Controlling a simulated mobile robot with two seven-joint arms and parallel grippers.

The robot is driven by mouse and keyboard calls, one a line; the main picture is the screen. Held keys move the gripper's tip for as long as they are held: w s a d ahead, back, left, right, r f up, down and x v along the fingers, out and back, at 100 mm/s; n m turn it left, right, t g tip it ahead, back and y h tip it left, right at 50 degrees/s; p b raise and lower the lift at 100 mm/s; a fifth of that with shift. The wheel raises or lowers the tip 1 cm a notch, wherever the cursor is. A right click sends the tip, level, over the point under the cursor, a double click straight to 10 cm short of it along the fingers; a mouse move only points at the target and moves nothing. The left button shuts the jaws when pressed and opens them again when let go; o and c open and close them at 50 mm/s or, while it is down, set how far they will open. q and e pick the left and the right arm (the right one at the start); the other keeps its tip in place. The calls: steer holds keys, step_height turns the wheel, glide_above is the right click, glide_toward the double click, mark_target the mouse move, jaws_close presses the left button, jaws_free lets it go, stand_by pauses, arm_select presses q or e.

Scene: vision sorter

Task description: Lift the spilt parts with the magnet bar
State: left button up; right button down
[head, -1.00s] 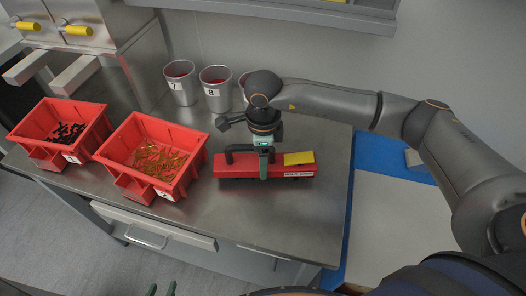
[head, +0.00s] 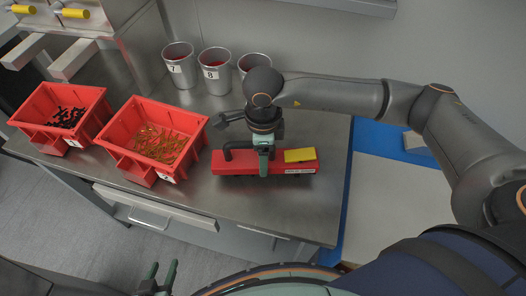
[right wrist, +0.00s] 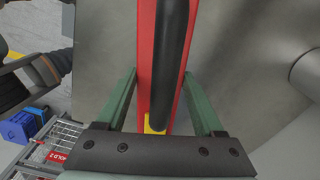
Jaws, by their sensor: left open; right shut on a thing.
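The magnet bar (head: 232,168) is a long red block with a black handle, a yellow patch and a white label. It is over the steel table right of the red bins, and I cannot tell whether it touches the top. My right gripper (head: 264,158) is shut on its handle from above. In the right wrist view the bar (right wrist: 146,60) and black handle (right wrist: 172,40) run between the green fingers. My left gripper (head: 162,270) is open and empty at the bottom edge, away from the bar. No loose spilt parts show on the table; any under the bar are hidden.
A red bin of dark parts (head: 35,100) and a red bin of brass-coloured parts (head: 125,120) stand at the left. Several grey cups (head: 215,80) stand behind. The steel table (head: 285,215) is clear in front of the bar.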

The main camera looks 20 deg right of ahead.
steer(key=shift+r+p, duration=1.55)
steer(key=shift+r, duration=1.65)
